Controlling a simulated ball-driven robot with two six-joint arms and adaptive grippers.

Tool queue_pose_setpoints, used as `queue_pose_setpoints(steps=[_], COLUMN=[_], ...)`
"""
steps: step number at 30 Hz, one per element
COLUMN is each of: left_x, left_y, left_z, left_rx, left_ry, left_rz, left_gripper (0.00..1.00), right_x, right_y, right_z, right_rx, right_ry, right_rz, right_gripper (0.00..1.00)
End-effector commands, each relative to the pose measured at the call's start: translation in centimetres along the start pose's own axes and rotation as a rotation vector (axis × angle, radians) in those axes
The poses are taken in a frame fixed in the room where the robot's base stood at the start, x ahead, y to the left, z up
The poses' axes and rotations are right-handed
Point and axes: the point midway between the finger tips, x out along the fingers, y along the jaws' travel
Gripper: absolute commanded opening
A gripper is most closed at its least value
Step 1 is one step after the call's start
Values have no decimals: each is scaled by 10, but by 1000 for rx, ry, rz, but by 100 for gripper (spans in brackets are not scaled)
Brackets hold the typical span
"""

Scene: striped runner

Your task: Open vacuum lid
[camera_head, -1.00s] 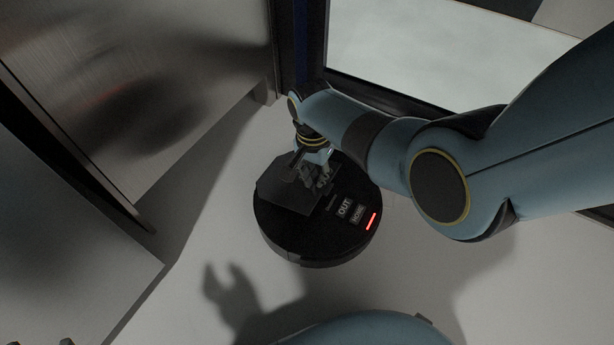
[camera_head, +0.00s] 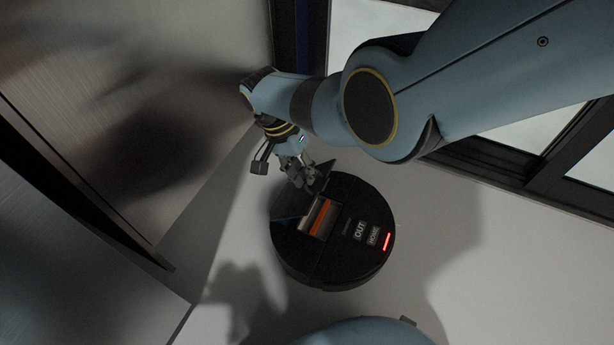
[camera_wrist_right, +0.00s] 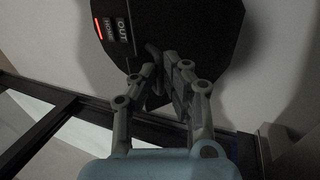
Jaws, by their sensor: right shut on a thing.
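The black round robot vacuum (camera_head: 350,262) sits on the pale floor, with OUT and HOME buttons and a lit red strip on its right. Its dark lid (camera_head: 290,206) is tilted up, showing an open compartment (camera_head: 319,217) with orange and grey parts inside. My right gripper (camera_head: 308,182) is at the lid's raised edge, shut on it. In the right wrist view, the fingers (camera_wrist_right: 162,72) are in front of the vacuum (camera_wrist_right: 190,22); the dark lid is hard to tell from the body there. My left gripper is not in view.
A brushed metal panel (camera_head: 130,80) stands at the left, with a grey box-like surface (camera_head: 80,265) at the lower left. A dark-framed glass door or window (camera_head: 500,160) is behind on the right. Floor (camera_head: 470,270) right of the vacuum is clear.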

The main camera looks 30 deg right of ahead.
Motion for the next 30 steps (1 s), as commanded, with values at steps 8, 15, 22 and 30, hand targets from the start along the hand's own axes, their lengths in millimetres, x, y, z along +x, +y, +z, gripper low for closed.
queue_pose_setpoints(steps=[8,15,22,30], left_x=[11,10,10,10], left_y=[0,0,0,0], left_z=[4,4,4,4], left_rx=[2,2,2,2], left_ry=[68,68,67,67], left_rz=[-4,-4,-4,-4], left_gripper=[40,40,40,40], right_x=[-15,-16,-18,-59], right_y=[-20,-20,-20,-21], right_z=[1,0,0,0], right_rx=[1,1,1,2], right_ry=[-2,-1,0,1], right_rz=[-4,-5,-5,-9], right_gripper=[11,32,32,32])
